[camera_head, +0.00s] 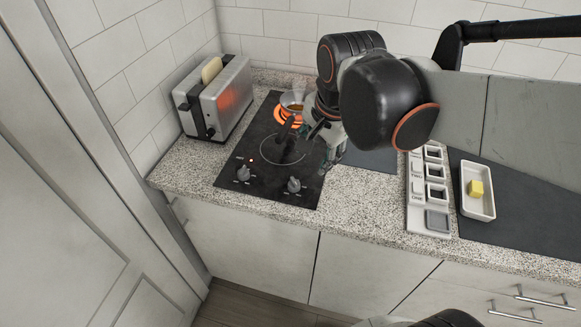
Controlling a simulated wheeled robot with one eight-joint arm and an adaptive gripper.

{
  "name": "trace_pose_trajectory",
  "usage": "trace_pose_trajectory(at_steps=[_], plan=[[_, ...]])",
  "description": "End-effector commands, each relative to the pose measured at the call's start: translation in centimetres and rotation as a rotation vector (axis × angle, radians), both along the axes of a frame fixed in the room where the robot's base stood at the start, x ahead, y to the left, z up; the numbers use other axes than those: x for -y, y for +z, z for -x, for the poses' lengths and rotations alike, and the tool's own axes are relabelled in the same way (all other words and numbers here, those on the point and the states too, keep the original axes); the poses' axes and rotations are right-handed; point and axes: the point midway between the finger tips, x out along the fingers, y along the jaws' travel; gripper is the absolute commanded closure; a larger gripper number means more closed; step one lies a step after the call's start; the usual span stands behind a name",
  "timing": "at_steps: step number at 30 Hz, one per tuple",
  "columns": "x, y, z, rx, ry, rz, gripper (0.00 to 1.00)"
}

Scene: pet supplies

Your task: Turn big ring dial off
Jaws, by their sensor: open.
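A black cooktop (232,180) is set in the counter. Its back ring (278,119) glows orange, with a small metal pan (290,98) on it holding something brownish. The front ring (263,152) is a dark outlined circle. Two grey dials sit along the front edge, a left dial (243,173) and a right dial (294,185). A small light (251,160) shows near the left dial. I cannot read which dial serves which ring. My gripper (324,150) is open above the cooktop's right side, behind the right dial and apart from it. My arm hides part of the cooktop's right side.
A toaster (222,98) with bread (211,70) stands left of the cooktop against the wall. To the right are a grey-white panel with square switches (416,215), and a white dish (480,210) with butter (475,188) on a dark board (530,215). The front counter strip is clear.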

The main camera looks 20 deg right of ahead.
Motion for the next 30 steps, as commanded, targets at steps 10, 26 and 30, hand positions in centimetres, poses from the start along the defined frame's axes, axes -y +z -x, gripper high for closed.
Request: trace_pose_trajectory(at_steps=[10,26,30], plan=[[-1.9,-2.0,-5.7,-0.214,-0.744,-0.146,0.52],[-2.7,-6.0,-7.7,-0.287,-1.097,-0.157,0.52],[-2.8,-8.7,-7.7,-0.286,-1.096,-0.157,0.52]])
